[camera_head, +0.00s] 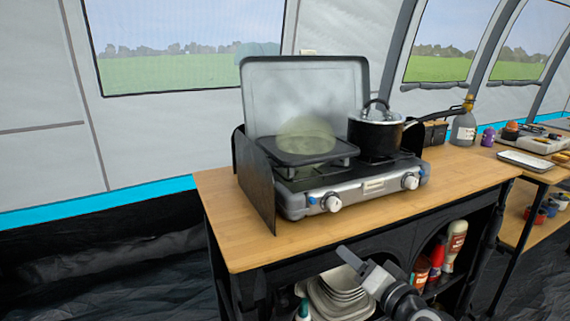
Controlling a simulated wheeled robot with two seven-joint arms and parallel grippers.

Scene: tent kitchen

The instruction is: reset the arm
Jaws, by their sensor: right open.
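My right gripper (364,268) shows at the bottom, right of the middle, in front of the wooden counter's front edge. It is open and nothing shows between its fingers. It is apart from the stove and the counter top. My left gripper and its arm are not in the picture.
A two-burner camp stove (350,192) with a raised lid stands on the wooden counter (235,225). A flat pan (303,150) and a lidded pot (375,132) sit on it. Dishes (338,296) and bottles (455,240) fill the shelves below. The counter's left front is bare.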

